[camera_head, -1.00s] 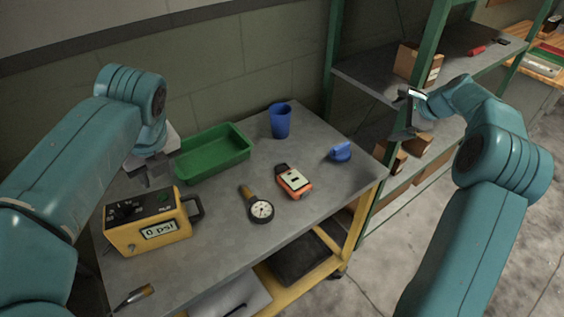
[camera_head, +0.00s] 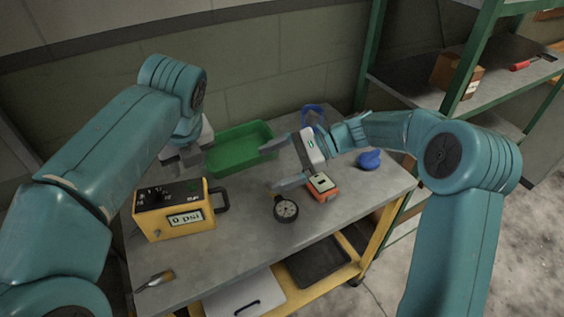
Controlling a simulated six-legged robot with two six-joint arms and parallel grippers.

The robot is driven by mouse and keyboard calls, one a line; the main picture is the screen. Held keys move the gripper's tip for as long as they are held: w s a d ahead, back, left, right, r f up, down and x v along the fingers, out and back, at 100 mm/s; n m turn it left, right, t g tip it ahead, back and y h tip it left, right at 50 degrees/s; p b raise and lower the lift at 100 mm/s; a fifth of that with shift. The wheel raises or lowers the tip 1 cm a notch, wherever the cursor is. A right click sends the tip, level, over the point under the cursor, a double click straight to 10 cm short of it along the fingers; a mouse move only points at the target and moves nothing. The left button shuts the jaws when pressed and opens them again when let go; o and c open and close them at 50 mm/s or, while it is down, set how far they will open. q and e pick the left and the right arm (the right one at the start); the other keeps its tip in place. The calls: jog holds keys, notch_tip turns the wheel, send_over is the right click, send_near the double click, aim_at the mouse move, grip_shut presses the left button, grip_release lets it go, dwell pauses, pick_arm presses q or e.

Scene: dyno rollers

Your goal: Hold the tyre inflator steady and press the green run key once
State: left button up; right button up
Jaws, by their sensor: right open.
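The tyre inflator (camera_head: 170,222) is a yellow box with a black top, a handle on its right side and a display reading 0 psi. It stands upright at the left of the grey table. A small green key (camera_head: 193,188) shows faintly on its top. My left gripper (camera_head: 182,164) is just behind and above the inflator, apart from it as far as I can see; its jaw gap is unclear. My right gripper (camera_head: 279,165) is open and empty over the table, its fingers pointing left, well to the right of the inflator.
A green tray (camera_head: 240,150) lies behind the inflator. A round gauge (camera_head: 286,210), an orange meter (camera_head: 323,188) and a blue object (camera_head: 369,160) lie to the right. A blue cup (camera_head: 313,114) is partly hidden by my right gripper. A brush-like tool (camera_head: 155,281) lies at the front left.

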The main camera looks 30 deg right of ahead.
aim_at(222, 189)
jog(key=x, duration=1.5)
jog(key=shift+w+f, duration=0.1)
jog(key=c, duration=1.5)
pick_arm(q)
grip_shut()
pick_arm(e)
jog(key=shift+c, duration=0.2)
